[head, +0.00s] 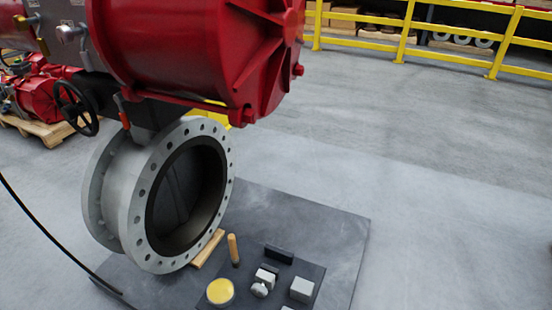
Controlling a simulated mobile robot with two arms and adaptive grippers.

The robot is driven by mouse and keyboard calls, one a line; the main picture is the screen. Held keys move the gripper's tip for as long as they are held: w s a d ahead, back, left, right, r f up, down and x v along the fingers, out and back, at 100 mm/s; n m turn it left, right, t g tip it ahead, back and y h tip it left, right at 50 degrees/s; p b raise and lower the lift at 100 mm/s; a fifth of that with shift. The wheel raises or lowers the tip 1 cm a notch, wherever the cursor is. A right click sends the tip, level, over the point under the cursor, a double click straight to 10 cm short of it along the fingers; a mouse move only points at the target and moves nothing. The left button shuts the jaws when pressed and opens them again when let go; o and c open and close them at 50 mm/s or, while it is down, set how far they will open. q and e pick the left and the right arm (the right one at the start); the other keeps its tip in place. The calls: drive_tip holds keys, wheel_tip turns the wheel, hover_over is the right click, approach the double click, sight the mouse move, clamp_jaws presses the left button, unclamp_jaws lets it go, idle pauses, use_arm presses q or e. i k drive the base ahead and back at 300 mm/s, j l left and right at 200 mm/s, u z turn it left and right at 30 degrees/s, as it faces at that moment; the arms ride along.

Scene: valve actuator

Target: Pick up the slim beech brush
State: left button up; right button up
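A slim tan wooden handle (233,248), which looks like the beech brush, stands nearly upright on the dark mat at the lower middle of the head view. Its lower end is dark. It stands just right of the large grey flanged valve and behind a round yellow-topped container (220,291). Neither of my grippers is in view, and nothing touches the handle.
A grey flanged valve (128,222) with a big red actuator (200,50) fills the left. Small grey and black blocks (301,289) lie right of the handle on the dark mat (330,228). Grey floor (450,190) is clear to the right; a yellow railing (400,45) runs behind.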

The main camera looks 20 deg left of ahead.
sight(236, 260)
drive_tip(key=u, duration=1)
